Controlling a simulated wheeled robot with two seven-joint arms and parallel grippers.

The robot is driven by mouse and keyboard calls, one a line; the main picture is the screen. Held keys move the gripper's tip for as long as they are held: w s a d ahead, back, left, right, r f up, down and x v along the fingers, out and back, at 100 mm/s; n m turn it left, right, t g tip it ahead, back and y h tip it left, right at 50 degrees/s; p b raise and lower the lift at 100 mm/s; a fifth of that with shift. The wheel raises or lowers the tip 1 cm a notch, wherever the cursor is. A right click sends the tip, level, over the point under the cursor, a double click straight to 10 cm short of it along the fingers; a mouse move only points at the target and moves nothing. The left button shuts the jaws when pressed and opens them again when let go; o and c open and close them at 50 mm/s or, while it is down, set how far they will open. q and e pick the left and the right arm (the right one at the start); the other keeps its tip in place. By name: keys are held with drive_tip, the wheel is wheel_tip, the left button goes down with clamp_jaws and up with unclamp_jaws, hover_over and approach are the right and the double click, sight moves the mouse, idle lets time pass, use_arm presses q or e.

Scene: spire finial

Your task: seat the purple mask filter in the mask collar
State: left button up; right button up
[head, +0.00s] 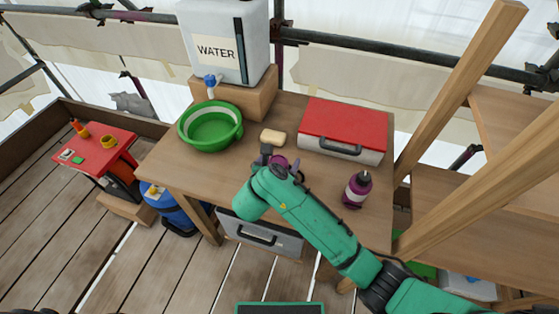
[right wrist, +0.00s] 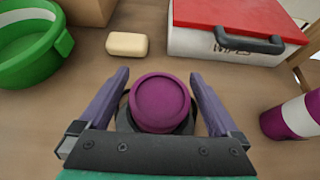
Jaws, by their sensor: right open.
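The purple mask filter (right wrist: 160,103) is a round, shallow-dished disc between the open fingers of my right gripper (right wrist: 160,100) in the right wrist view. A gap shows between the filter and each finger. A dark round piece, apparently the mask collar (right wrist: 125,119), shows around and beneath the filter. I cannot tell how deep or level the filter sits in it. In the head view my right arm largely covers this spot, with a bit of purple filter (head: 278,160) showing by the right gripper (head: 280,163). My left gripper is not in view.
On the wooden table, a green basin (head: 224,138) and a pale soap bar (head: 273,137) lie beyond the gripper. A red-lidded wipes case (head: 343,124) stands back right, and a purple-and-white bottle (head: 357,188) stands right. A water tank (head: 222,45) stands behind.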

drive_tip(key=b+v, duration=0.2)
drive_tip(key=v, duration=1)
drive_tip(key=shift+d+r, duration=0.1)
